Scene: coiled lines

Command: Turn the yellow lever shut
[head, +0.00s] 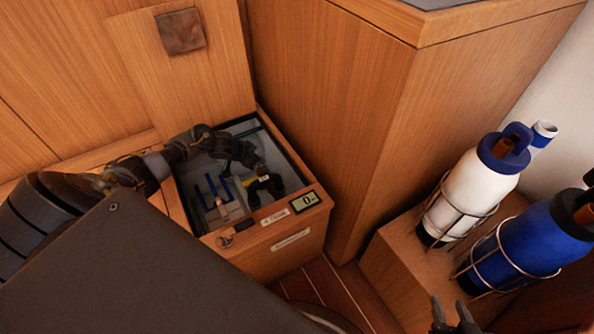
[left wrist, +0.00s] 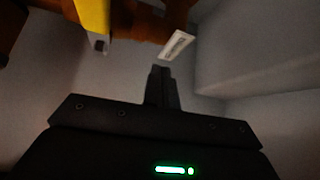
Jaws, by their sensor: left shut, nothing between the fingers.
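The yellow lever (head: 248,182) shows as a small patch inside the open wooden locker in the head view. In the left wrist view a larger part of the yellow lever (left wrist: 92,14) is at the top left, cut off by the edge. My left gripper (head: 264,188) is down in the locker beside the lever, largely lost among dark shapes. In the left wrist view its fingers (left wrist: 162,80) are together and empty, with a visible gap to the lever. My right gripper (head: 452,312) is at the bottom edge of the head view, its two fingers apart and empty.
The locker's wooden rim (head: 283,218) encloses the lever and my left gripper. Blue-handled parts (head: 211,186) stand to their left. A small display (head: 305,202) reading 0 is on the front rim. A white bottle (head: 467,190) and a blue bottle (head: 520,245) stand in wire holders at right.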

